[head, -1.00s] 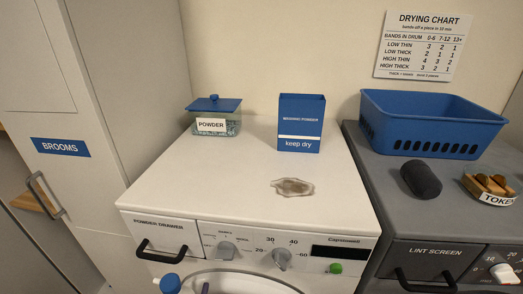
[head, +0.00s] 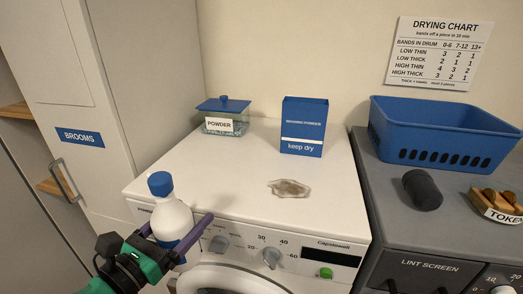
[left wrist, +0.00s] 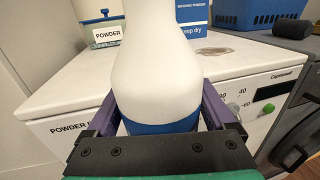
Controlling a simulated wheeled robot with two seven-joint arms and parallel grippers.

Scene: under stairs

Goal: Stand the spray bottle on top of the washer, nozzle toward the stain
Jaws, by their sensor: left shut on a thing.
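The spray bottle (head: 174,216) is white with a blue cap and a blue band. My left gripper (head: 178,238) is shut on it and holds it upright in front of the washer's left front edge. The bottle (left wrist: 158,70) fills the middle of the left wrist view between the purple fingers; its top is cut off there. I cannot tell which way its nozzle points. The washer (head: 230,170) is white with a mostly bare top. My right gripper is not in view.
A powder jar (head: 222,118) and a blue washing powder box (head: 303,127) stand at the back of the washer top. The grey dryer on the right bears a blue basket (head: 440,130), a dark rounded object (head: 422,190) and a token holder (head: 497,205). The washer's front left top is clear.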

